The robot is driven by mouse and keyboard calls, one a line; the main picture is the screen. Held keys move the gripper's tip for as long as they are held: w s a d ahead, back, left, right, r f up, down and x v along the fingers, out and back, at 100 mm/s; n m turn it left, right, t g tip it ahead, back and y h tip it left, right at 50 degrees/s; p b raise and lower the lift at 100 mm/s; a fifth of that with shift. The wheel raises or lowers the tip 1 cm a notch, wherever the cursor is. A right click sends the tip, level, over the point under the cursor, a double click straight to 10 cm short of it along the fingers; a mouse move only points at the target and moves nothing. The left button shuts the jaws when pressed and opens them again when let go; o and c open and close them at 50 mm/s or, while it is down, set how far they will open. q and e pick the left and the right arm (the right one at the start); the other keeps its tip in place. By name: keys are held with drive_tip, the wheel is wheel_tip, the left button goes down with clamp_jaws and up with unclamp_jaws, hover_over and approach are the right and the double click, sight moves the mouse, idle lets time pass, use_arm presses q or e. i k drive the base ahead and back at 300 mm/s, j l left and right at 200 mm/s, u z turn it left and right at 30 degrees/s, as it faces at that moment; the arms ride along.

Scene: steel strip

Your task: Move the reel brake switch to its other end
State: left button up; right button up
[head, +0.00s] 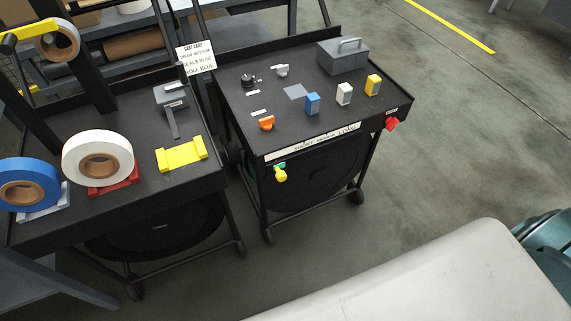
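A dark cart (235,110) stands in the middle with several small controls on it. I cannot tell for sure which one is the reel brake switch. A yellow handle (280,173) with a green part beside it sits on the cart's front, below a white label strip (312,142) too small to read. A red knob (392,124) is at the front right corner. An orange piece (266,123) lies near the front left edge. A black knob (248,81) and a pale grey lever-like piece (281,70) are farther back. Neither gripper is in view.
Blue (312,104), white (344,94) and yellow (373,85) blocks and a grey handled box (342,60) stand on the cart. A second cart at left holds blue (52,182) and white (84,149) rolls. The floor right of the carts is open.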

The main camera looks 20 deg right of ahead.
sight(391, 123)
drive_tip(key=z, duration=1.5)
